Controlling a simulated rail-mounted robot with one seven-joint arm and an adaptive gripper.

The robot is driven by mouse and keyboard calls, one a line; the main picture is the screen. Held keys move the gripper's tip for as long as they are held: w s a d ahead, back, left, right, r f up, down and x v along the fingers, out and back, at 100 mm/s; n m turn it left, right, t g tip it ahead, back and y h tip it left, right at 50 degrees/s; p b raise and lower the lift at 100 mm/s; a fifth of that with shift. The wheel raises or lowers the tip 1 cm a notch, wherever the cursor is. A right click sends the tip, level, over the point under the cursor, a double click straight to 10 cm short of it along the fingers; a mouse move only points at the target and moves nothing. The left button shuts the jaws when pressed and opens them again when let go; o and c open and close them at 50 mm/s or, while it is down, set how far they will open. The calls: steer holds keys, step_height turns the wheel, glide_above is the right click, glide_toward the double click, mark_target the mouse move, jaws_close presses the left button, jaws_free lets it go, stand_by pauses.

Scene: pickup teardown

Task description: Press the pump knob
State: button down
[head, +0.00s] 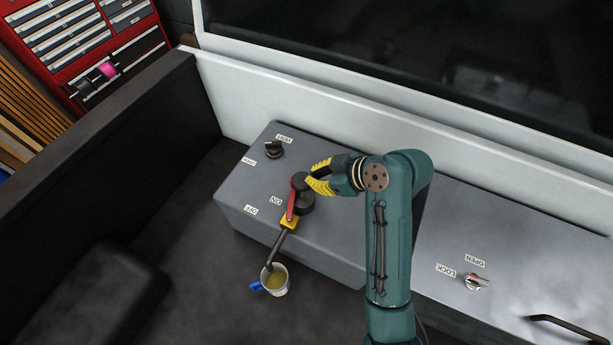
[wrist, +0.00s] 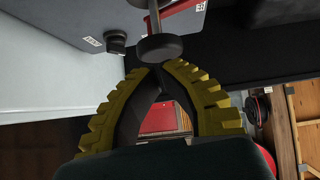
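The pump knob, a round black knob (head: 299,181), stands on top of the grey box (head: 245,190), beside a red lever (head: 292,205). In the wrist view the knob (wrist: 158,48) shows just beyond my fingertips. My gripper (head: 312,178) has yellow ribbed fingers and is at the right of the knob, very close to it. In the wrist view the fingertips (wrist: 159,69) come together with nothing seen held between them. I cannot tell whether they touch the knob.
A second black knob (head: 274,149) sits on the box's far left. A spout leads to a mug (head: 275,281) on the dark floor. A lock switch (head: 477,282) is at the right. A pale wall (head: 330,103) runs behind the box, with a red tool cabinet (head: 75,40) beyond it.

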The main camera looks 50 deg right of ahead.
steer(key=b+v, duration=0.1)
steer(key=v, duration=0.5)
steer(key=shift+s, duration=0.2)
steer(key=shift+r, duration=0.1)
stand_by(1.0)
